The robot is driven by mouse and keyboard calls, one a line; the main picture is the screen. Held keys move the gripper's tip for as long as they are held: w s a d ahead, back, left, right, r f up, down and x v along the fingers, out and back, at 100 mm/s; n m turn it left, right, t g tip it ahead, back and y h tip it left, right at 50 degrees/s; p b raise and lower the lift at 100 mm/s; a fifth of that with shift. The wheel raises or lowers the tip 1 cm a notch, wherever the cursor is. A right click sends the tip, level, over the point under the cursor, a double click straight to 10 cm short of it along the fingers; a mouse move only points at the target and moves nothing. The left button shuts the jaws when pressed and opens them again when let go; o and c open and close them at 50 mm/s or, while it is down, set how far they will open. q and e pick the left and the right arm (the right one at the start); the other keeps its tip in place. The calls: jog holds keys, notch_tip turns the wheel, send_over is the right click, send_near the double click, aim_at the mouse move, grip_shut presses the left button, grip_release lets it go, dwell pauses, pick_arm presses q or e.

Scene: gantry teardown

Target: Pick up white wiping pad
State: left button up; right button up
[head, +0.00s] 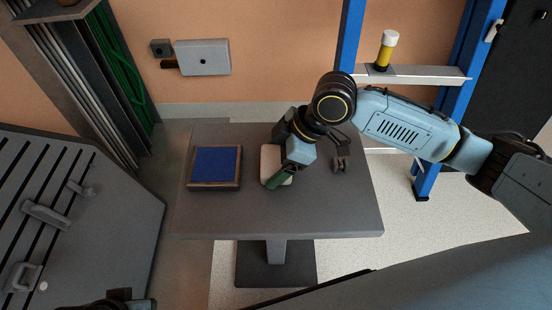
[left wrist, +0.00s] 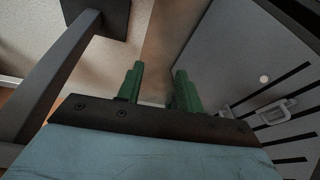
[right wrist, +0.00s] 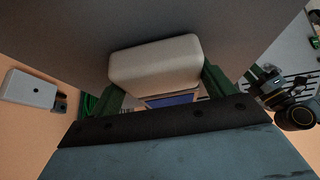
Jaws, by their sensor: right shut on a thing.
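The white wiping pad (head: 267,163) is a pale, rounded block on the grey table, right of the blue-topped tray. My right gripper (head: 281,180) is at the pad and partly covers it in the head view. In the right wrist view the pad (right wrist: 155,62) sits between the green fingers, which are shut on it. I cannot tell whether the pad still touches the table. My left gripper (left wrist: 157,88) is open and empty, with its green fingers apart, away from the table; only part of that arm shows at the bottom of the head view.
A tray with a blue pad (head: 214,188) lies on the left of the table (head: 330,215). A small dark object (head: 340,162) lies right of my right gripper. A slotted grey panel (head: 100,215) stands at the left, a blue frame (head: 349,40) behind. The table's front is clear.

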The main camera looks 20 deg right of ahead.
aim_at(276, 159)
notch_tip(276, 159, up, 9)
jog(key=p, duration=0.3)
jog(key=shift+f+p, duration=0.15)
jog(key=shift+p, duration=0.2)
pick_arm(q)
jog(key=a+f, duration=0.4)
jog(key=f, duration=0.6)
jog(key=shift+s+f+g+y, duration=0.2)
jog(key=shift+s+g+y, duration=0.1)
jog(key=shift+g+y, duration=0.1)
pick_arm(e)
jog(key=shift+r, duration=0.5)
